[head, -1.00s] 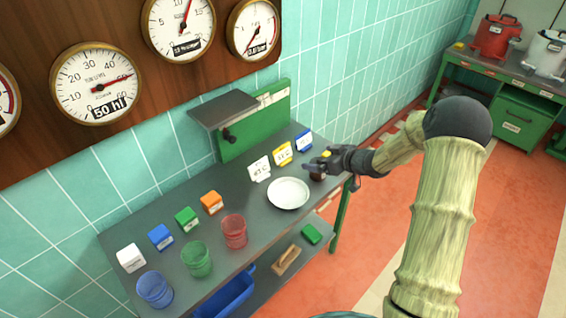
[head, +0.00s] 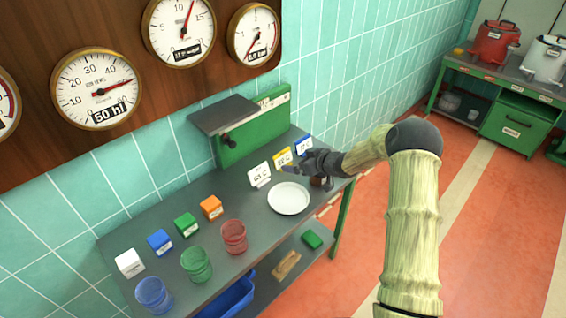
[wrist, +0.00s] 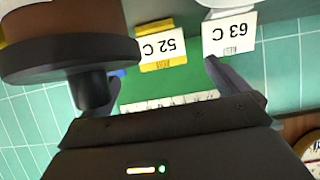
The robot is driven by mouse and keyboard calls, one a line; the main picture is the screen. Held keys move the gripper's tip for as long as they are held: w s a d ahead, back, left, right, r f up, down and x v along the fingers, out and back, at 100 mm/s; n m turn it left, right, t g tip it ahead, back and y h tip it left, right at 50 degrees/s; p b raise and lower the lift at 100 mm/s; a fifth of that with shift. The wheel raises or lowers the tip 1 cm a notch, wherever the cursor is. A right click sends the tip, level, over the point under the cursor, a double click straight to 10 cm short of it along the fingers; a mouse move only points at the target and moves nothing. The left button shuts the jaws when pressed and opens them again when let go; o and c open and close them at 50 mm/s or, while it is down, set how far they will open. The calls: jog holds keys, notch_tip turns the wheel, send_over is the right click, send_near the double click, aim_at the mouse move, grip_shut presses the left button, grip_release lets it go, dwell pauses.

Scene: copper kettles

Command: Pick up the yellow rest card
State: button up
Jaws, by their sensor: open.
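The yellow rest card (head: 282,155) stands near the back of the grey bench, between a white card (head: 259,174) and a blue card (head: 304,145). In the wrist view the yellow card (wrist: 163,48), marked 52 C, appears upside down ahead of my fingers, with the white 63 C card (wrist: 229,36) beside it. My gripper (head: 297,163) is open and empty, close to the yellow card on its right front side. In the wrist view its two fingers (wrist: 164,76) are spread apart. I cannot tell whether either finger touches the card. The gripper hides part of the card's lower right.
A white plate (head: 288,198) lies just in front of the cards. A dark brown object (head: 320,183) stands under my gripper; a large brown and black object (wrist: 65,45) fills the wrist view's left. Colored cubes (head: 186,224) and cups (head: 196,264) stand further left.

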aim_at(284, 158)
jog(key=shift+w+a+f, duration=0.3)
jog(key=shift+w+a, duration=0.1)
jog(key=shift+a, duration=0.05)
jog(key=shift+x, duration=2.9)
jog(key=c, duration=1)
